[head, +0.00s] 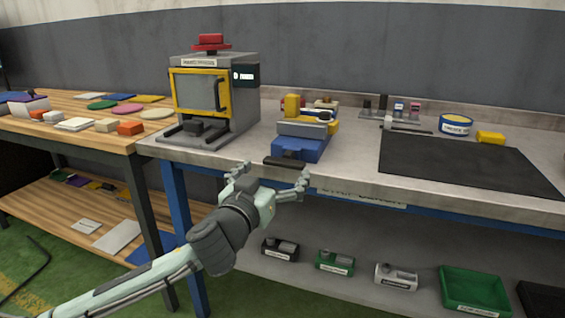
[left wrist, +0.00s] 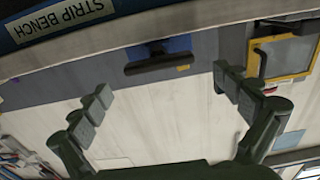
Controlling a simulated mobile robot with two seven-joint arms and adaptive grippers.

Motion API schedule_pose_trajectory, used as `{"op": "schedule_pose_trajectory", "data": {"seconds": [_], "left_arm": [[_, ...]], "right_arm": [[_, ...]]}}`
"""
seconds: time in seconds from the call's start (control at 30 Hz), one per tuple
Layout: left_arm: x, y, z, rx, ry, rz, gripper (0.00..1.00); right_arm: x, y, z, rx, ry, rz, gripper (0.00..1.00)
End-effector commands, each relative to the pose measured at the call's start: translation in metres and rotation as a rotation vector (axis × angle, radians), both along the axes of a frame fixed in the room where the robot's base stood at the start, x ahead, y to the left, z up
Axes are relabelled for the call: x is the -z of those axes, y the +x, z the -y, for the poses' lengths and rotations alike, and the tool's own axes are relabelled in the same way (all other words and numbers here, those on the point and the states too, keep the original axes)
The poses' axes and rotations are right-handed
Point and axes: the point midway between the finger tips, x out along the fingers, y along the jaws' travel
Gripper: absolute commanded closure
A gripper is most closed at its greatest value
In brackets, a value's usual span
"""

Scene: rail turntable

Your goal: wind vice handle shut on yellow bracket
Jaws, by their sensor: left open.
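The blue vice (head: 298,149) stands near the front edge of the grey bench in the head view. Its dark handle bar (head: 279,161) is at the front. A yellow bracket (head: 291,106) shows at the vice's upper part; its contact with the jaws is unclear. My left gripper (head: 272,174) is open and empty, its fingers spread on either side of the handle bar in the picture. In the left wrist view, the dark handle bar (left wrist: 158,61) lies beyond and between the spread fingertips (left wrist: 162,86), apart from them. My right gripper is not in view.
A grey machine with a yellow-framed door (head: 200,93) stands left of the vice. The bench edge carries a label (left wrist: 60,20). Bins sit on the lower shelf.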

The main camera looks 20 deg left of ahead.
Motion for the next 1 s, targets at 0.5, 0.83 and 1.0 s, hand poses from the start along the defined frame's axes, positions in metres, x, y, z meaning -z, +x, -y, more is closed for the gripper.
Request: {"op": "schedule_pose_trajectory", "data": {"seconds": [0.5, 0.83, 1.0], "left_arm": [[0.000, 0.035, 0.002, 0.001, 0.000, 0.000, 0.00], [0.000, 0.035, 0.001, 0.001, 0.000, -0.001, 0.32], [0.000, 0.035, 0.001, 0.000, 0.000, -0.001, 0.46]], "right_arm": [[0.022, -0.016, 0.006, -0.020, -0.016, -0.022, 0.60], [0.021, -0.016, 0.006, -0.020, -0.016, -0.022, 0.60], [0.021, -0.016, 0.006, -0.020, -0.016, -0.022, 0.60]]}}
